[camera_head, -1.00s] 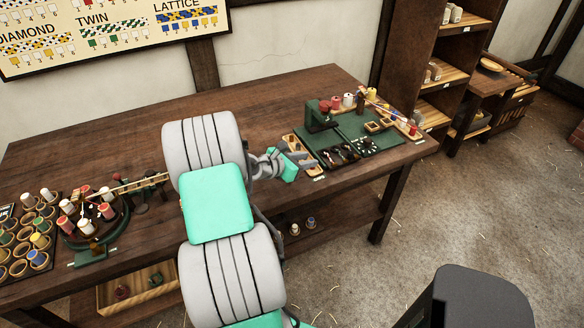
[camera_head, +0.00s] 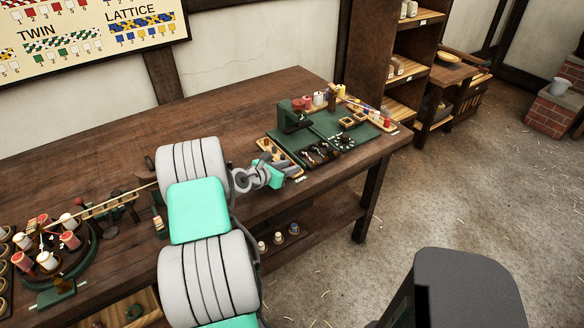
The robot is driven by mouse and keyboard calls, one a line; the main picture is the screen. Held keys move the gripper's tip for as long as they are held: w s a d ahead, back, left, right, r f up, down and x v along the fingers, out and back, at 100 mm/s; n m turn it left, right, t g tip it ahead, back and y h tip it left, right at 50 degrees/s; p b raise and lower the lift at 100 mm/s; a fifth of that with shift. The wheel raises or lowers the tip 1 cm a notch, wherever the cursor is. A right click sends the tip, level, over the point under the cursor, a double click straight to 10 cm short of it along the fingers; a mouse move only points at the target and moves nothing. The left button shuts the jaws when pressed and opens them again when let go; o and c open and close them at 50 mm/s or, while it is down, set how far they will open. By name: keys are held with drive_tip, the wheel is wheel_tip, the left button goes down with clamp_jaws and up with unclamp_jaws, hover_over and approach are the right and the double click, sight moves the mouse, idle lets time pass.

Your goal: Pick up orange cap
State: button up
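I cannot make out an orange cap for certain at this size. Small dark and pale pieces lie on the green work mat (camera_head: 325,122) at the right end of the table, too small to name. My gripper (camera_head: 284,175) is over the table's front right part, beside a narrow wooden tray (camera_head: 268,147). The gripper and wrist hide part of that tray. The fingers are too small and turned away to show whether they are open or hold anything.
A green press (camera_head: 293,117) and several spools stand by the mat. A round green stand with spools (camera_head: 66,247) is at left. Small bobbins (camera_head: 278,238) sit on the lower shelf. A shelf unit (camera_head: 385,60) stands behind right. Open floor (camera_head: 450,190) lies to the right.

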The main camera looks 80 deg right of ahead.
clamp_jaws()
idle(0.6)
